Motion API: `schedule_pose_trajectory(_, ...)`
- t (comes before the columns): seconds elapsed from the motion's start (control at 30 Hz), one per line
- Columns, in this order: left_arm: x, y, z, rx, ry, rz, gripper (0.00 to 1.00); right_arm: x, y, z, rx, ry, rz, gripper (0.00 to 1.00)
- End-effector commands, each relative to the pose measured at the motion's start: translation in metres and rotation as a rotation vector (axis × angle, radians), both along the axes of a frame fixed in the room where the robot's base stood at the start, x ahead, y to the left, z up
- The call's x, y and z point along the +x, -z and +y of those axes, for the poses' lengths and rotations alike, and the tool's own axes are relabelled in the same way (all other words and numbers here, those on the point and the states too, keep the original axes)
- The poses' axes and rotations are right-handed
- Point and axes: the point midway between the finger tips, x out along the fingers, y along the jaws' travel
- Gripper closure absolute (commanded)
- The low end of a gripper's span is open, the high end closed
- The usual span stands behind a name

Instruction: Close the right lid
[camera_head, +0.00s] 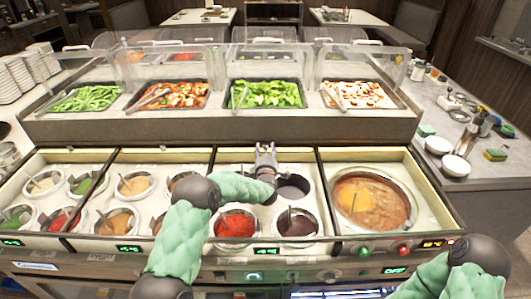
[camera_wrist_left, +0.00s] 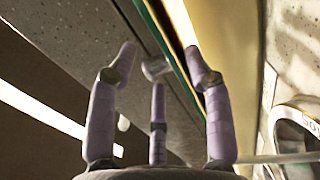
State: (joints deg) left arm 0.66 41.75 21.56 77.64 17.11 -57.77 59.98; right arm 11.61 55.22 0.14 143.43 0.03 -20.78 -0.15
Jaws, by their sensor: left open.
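The sauce-well counter has several framed compartments. The rightmost compartment (camera_head: 427,215) is uncovered and holds a big round pot (camera_head: 347,208) of orange-brown soup. I cannot make out the right lid as a separate panel. My left gripper (camera_head: 265,148) points away from me at the back edge of the compartment left of the soup. Contact is unclear. My right gripper is out of view.
Several sauce pots, including a red one (camera_head: 235,225), stand in the other open compartments. Behind them is a raised salad bar (camera_head: 215,130) with clear guards. Control knobs line the front.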

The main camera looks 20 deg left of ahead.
Motion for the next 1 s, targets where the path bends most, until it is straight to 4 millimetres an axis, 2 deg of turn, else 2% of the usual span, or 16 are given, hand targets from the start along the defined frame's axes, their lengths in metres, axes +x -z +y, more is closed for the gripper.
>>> schedule_pose_trajectory(0.27,0.002,0.000,0.001,0.000,0.000,0.000,0.49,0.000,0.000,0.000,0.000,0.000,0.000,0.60)
schedule_pose_trajectory(0.37,0.002,0.000,0.000,0.001,0.000,0.000,0.74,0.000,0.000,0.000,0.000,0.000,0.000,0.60)
schedule_pose_trajectory(0.4,0.002,0.000,0.000,0.001,0.000,0.000,0.86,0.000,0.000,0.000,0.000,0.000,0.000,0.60)
schedule_pose_trajectory(0.47,0.002,-0.001,0.001,0.000,0.000,-0.001,1.00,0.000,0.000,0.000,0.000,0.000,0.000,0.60)
schedule_pose_trajectory(0.73,-0.004,-0.004,-0.001,0.002,0.000,-0.006,1.00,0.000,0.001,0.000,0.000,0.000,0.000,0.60)
schedule_pose_trajectory(1.0,-0.047,-0.006,-0.015,0.002,0.002,-0.009,1.00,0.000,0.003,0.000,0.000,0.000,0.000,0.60)
